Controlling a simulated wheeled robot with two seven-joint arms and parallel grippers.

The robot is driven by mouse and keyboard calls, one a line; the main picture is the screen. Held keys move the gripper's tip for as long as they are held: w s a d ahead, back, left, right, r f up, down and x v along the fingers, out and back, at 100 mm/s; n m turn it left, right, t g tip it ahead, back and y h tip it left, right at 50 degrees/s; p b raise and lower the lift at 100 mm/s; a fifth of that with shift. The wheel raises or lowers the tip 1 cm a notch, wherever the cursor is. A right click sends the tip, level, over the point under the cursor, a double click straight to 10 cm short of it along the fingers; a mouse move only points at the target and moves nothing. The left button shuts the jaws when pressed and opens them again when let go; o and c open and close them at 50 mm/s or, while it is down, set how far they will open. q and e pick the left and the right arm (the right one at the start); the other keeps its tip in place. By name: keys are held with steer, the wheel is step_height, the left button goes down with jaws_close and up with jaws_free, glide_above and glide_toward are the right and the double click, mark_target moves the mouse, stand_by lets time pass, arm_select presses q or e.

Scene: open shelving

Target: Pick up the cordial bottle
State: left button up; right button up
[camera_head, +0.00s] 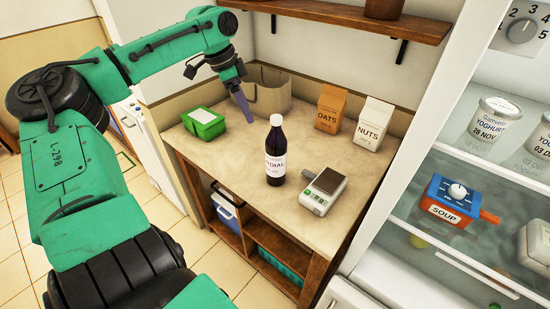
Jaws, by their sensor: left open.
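The cordial bottle (276,150) is dark with a white cap and a pale label reading "DIAL" in part. It stands upright on the countertop (240,160) of a wooden shelf unit, near its middle. My left gripper (216,84) comes in from the upper left and hangs above the back left of the counter. It is open, with its fingers spread, and is apart from the bottle, up and to the left of it. Nothing shows between the fingers. My right gripper is not in view.
A wooden wall shelf (340,18) hangs above; an open fridge (400,185) bounds the right.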

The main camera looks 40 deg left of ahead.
arm_select(q)
steer(key=m, duration=0.1)
glide_toward(280, 127)
steer(key=shift+t+h, duration=0.3)
steer(key=p+x, duration=0.1)
steer(key=x, duration=0.2)
steer(key=p+x, duration=0.1)
steer(key=x, duration=0.3)
steer(key=a+p+x, duration=0.1)
steer(key=p+x, duration=0.1)
steer(key=x, duration=0.1)
steer(key=shift+w+f, duration=0.15)
steer(key=shift+f, duration=0.25)
steer(key=shift+w+a+f, duration=0.1)
steer(key=shift+w+f, duration=0.05)
steer(key=shift+f, duration=0.1)
steer(key=c, duration=1.2)
jaws_close()
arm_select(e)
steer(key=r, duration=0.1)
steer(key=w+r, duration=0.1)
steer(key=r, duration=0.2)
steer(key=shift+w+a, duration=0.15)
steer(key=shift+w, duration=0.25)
arm_select(q)
steer(key=shift+r, duration=0.1)
